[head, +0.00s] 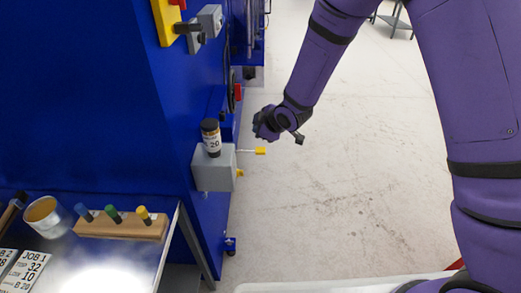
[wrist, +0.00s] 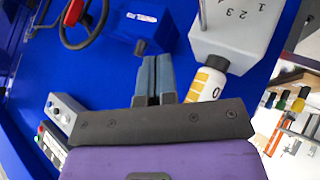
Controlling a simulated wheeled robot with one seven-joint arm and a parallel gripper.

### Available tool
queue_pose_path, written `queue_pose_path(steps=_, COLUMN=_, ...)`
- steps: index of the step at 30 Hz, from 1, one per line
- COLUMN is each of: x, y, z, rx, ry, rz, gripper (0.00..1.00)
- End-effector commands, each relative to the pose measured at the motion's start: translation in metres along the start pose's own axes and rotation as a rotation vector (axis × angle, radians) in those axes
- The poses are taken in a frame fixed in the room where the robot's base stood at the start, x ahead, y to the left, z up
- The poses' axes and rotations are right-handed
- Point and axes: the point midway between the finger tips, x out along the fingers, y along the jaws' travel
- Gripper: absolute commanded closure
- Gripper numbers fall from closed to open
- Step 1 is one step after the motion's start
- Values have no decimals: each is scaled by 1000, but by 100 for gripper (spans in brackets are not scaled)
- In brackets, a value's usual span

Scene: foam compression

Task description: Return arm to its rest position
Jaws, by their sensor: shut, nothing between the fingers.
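My purple arm (head: 315,60) reaches down from the top right in the head view. Its end, with my gripper (head: 268,123), hangs in the air to the right of the blue machine (head: 90,100). The fingertips are not clear in that view. In the wrist view my gripper (wrist: 155,75) has its two blue-grey fingers together, with nothing between them. The fingers point toward the blue machine wall.
A yellow-tipped lever (head: 260,151) sticks out right of the grey box. A handwheel (wrist: 88,20) is on the machine. A bench at lower left holds a wooden block (head: 120,226) with coloured pegs, a round tin (head: 47,218) and job cards (head: 25,270). Open floor (head: 350,200) lies right.

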Motion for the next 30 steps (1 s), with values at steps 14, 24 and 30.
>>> queue_pose_path(steps=14, x=-9, y=8, z=1, rx=17, ry=-12, rz=9, gripper=100)
queue_pose_path(steps=24, x=-116, y=67, z=15, rx=226, ry=-152, rz=85, gripper=100)
queue_pose_path(steps=30, x=-192, y=87, z=28, rx=383, ry=-234, rz=132, gripper=100)
